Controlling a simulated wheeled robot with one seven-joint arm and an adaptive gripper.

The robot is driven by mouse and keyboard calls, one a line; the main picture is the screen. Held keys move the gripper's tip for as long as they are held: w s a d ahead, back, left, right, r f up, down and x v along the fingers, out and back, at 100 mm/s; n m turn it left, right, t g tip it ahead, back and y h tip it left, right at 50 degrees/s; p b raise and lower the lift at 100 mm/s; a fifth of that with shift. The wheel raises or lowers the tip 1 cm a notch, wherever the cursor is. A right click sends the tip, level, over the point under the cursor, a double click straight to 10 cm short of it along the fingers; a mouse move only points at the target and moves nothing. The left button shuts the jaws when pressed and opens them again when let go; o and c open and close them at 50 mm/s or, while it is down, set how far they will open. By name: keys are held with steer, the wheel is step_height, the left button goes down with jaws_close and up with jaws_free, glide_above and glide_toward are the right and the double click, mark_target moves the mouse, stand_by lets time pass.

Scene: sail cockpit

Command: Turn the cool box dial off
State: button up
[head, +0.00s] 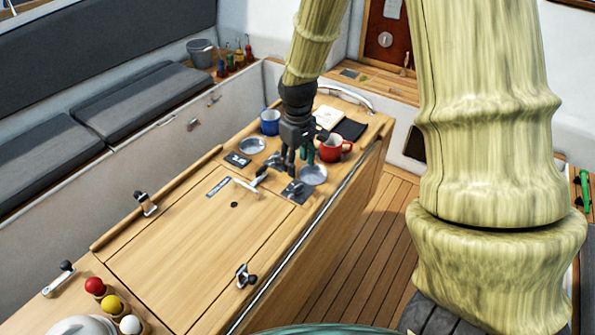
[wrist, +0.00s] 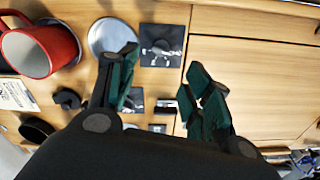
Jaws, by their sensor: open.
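My gripper (head: 291,168) hangs fingers-down over the far part of the wooden cool box top (head: 175,245). In the wrist view its green-padded fingers (wrist: 163,62) are apart, with nothing between them. A second dark plate (head: 238,160) lies to the left. A pale bar with a dark end (head: 245,187) is between them. I cannot tell which is the cool box dial or how it is set.
A red mug (head: 335,147) and a metal dish (head: 314,175) stand close right of my gripper. A blue mug (head: 270,122) and another dish (head: 252,145) are behind left. Latches (head: 146,203) and coloured balls (head: 111,304) are nearer. The lid's middle is clear.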

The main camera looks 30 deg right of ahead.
steer(key=shift+r, duration=1.75)
